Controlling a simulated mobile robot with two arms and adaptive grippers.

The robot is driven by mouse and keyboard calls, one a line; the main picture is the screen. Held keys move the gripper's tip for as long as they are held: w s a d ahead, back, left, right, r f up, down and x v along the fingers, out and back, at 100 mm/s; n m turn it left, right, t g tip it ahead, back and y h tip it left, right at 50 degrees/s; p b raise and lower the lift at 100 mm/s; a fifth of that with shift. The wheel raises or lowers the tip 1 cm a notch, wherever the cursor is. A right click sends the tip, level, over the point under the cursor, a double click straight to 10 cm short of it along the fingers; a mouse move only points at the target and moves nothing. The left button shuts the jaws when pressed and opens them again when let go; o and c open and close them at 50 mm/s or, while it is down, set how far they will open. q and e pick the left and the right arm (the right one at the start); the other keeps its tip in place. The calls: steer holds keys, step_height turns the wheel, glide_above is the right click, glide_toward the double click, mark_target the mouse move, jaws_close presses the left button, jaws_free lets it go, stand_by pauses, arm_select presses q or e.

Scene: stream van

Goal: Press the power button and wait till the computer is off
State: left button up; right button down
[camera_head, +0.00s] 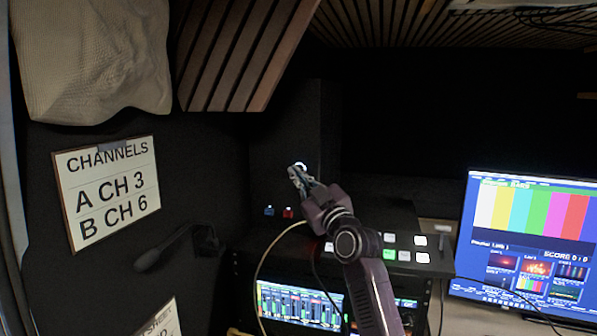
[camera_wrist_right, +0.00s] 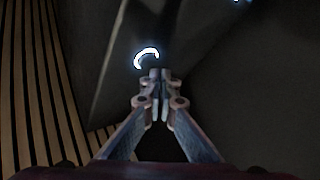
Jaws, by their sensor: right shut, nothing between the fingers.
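The power button shows as a lit white ring (camera_wrist_right: 146,57) on a dark panel in the right wrist view. In the head view its glow (camera_head: 301,166) is at the tip of my right gripper (camera_head: 296,172). In the right wrist view my right gripper (camera_wrist_right: 160,75) is shut and empty, its tips just below and right of the ring. Part of the ring looks dark or hidden, and I cannot tell whether the tips touch it. The monitor (camera_head: 530,235) at the right is lit with colour bars. My left gripper is not in view.
A control panel with lit buttons (camera_head: 404,255) is below my right arm, above a lit rack screen (camera_head: 300,304). A channels sign (camera_head: 108,190) hangs on the left wall near a dark microphone (camera_head: 205,240). Slatted wood panels (camera_head: 240,55) hang overhead.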

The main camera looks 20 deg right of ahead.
steer(key=shift+w+d, duration=0.25)
steer(key=shift+w, duration=0.05)
steer(key=shift+w+d+b, duration=0.25)
steer(key=shift+w+b, duration=0.1)
steer(key=shift+b, duration=0.1)
stand_by(0.7)
steer(key=shift+a, duration=0.1)
steer(key=shift+s+a+p, duration=0.4)
steer(key=shift+s+p, duration=0.1)
steer(key=shift+s, duration=0.2)
steer(key=s+a+p, duration=0.1)
steer(key=s, duration=0.1)
steer(key=s+a+p, duration=0.1)
steer(key=s, duration=0.1)
steer(key=shift+a, duration=0.4)
